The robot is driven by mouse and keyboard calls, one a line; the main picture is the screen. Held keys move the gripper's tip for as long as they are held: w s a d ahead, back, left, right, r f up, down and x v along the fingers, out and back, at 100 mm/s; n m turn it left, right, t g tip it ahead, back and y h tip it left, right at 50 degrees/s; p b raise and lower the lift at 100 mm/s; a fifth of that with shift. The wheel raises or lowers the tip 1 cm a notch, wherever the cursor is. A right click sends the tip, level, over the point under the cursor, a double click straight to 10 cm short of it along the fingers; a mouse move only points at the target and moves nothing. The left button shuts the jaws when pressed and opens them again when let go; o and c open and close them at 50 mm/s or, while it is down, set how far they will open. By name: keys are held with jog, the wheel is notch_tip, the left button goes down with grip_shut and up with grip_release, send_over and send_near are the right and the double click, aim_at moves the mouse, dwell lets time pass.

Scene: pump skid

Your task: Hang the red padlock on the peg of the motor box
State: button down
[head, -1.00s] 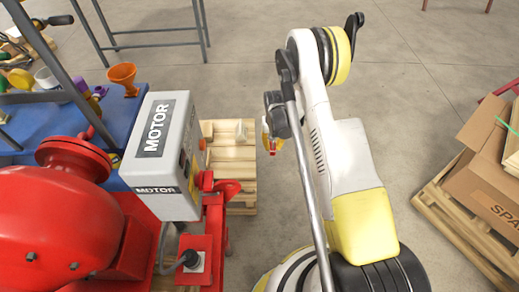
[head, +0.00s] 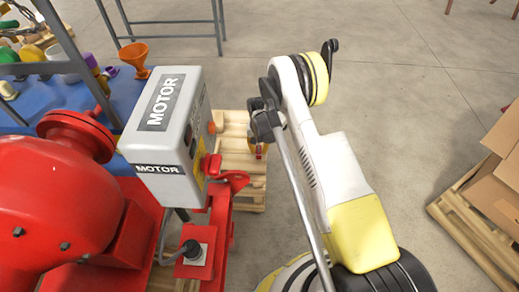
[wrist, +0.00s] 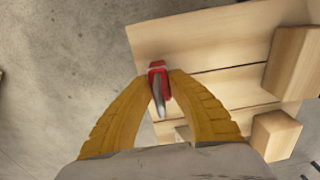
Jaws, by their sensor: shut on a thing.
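The red padlock (wrist: 158,68) is pinched between the yellow fingertips of my gripper (wrist: 159,82) in the wrist view, its grey shackle pointing toward the camera. In the head view the padlock (head: 259,155) shows as a small red spot below my gripper (head: 262,148). The grey motor box (head: 173,130), labelled MOTOR, stands to the left of my gripper, with a clear gap between them. Its right face is seen at a steep angle, with a yellow patch and an orange-red round part; I cannot make out the peg there.
A wooden pallet (head: 247,187) lies on the floor below my gripper. Red pump parts (head: 60,215) fill the lower left. A cardboard box (head: 497,190) stands on a pallet at right.

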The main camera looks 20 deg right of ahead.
jog(key=shift+f, duration=0.1)
jog(key=c, duration=1.4)
grip_release()
jog(key=shift+o, duration=0.2)
jog(key=shift+f, duration=0.1)
jog(key=s+r+n+t+p, duration=0.1)
jog(key=s+r+p, duration=0.2)
jog(key=r, duration=1.6)
jog(key=s+r+t+p, duration=0.2)
jog(key=r, duration=1.8)
jog(key=s+r+n+t, duration=0.1)
jog(key=s+r+t, duration=0.1)
jog(key=s+r, duration=0.9)
jog(key=s+n+t, duration=0.1)
jog(key=s+t, duration=0.1)
jog(key=s, duration=1.1)
jog(key=shift+d+f+n, duration=0.15)
jog(key=shift+n, duration=0.15)
